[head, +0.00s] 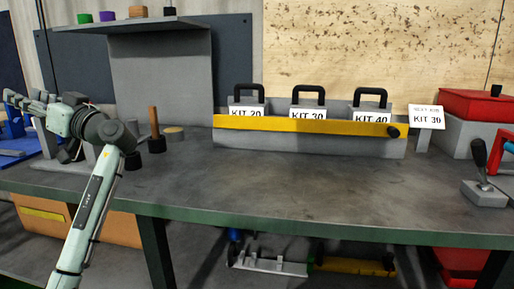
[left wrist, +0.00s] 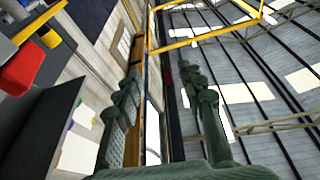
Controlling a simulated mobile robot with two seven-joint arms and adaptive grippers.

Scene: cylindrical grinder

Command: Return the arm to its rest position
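My left arm (head: 92,205) rises from the bottom left of the head view and bends left at a dark joint. Its gripper (head: 22,104) points left, above the left end of the workbench. In the left wrist view the two green fingers of the gripper (left wrist: 160,75) stand apart with nothing between them. Behind them are the ceiling and walls of the hall. My right arm and gripper are not in view.
The dark workbench (head: 270,185) carries a grey rack with a yellow bar (head: 290,125) and three labelled kit cases. A wooden-handled tool (head: 154,128) stands right of my arm. A shelf (head: 150,25) overhangs it. A lever (head: 484,180) stands right. The bench's middle front is clear.

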